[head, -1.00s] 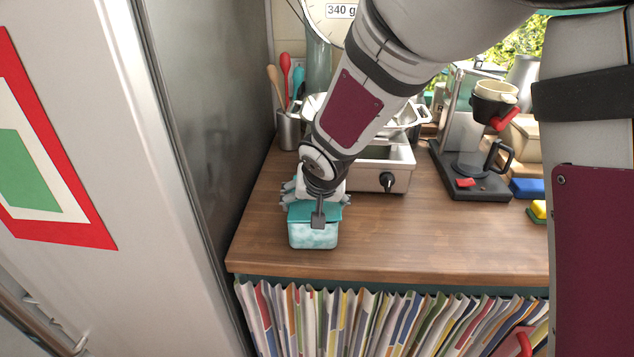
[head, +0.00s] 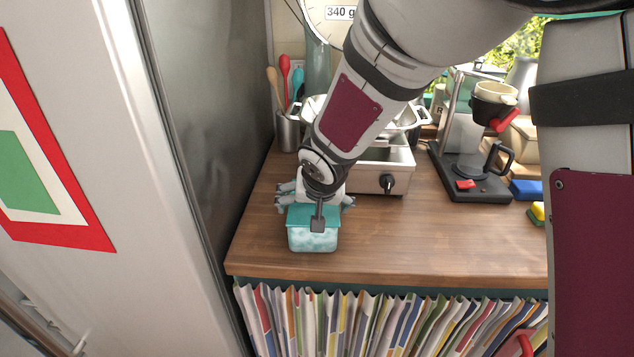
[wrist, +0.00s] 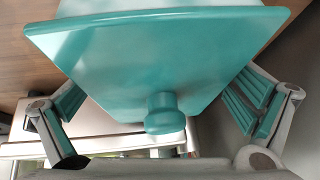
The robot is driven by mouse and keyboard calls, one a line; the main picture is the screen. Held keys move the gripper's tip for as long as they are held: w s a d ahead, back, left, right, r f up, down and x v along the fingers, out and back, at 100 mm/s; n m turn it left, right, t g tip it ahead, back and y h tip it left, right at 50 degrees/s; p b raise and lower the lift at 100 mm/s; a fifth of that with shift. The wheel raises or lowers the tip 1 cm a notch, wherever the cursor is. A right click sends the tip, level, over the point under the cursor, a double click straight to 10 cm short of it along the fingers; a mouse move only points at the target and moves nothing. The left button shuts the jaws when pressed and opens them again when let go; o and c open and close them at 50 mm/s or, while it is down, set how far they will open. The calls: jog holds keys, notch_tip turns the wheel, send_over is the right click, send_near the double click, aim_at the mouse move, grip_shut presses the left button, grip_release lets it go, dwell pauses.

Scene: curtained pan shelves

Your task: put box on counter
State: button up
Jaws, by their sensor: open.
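The box (head: 313,236) has a teal lid and a pale, cloudy translucent body. It stands upright on the wooden counter (head: 440,245), near the counter's front left. My gripper (head: 315,203) is just behind and above it in the head view, with its fingers spread. In the wrist view, the box's teal lid (wrist: 150,50) with a round knob fills the middle. The open fingers of my gripper (wrist: 160,112) stand to either side of the lid, with gaps between pads and lid. The lower body of the box is hidden in the wrist view.
A metal cooker (head: 383,170) with a pan stands behind my gripper. A utensil pot (head: 288,130) is at the back left, beside a tall grey panel (head: 205,120). A coffee maker (head: 470,180) and a blue block (head: 525,190) are to the right. The front middle of the counter is clear.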

jog(key=shift+s, duration=0.1)
jog(key=v, duration=1.2)
grip_shut()
dwell(0.4)
dwell(0.6)
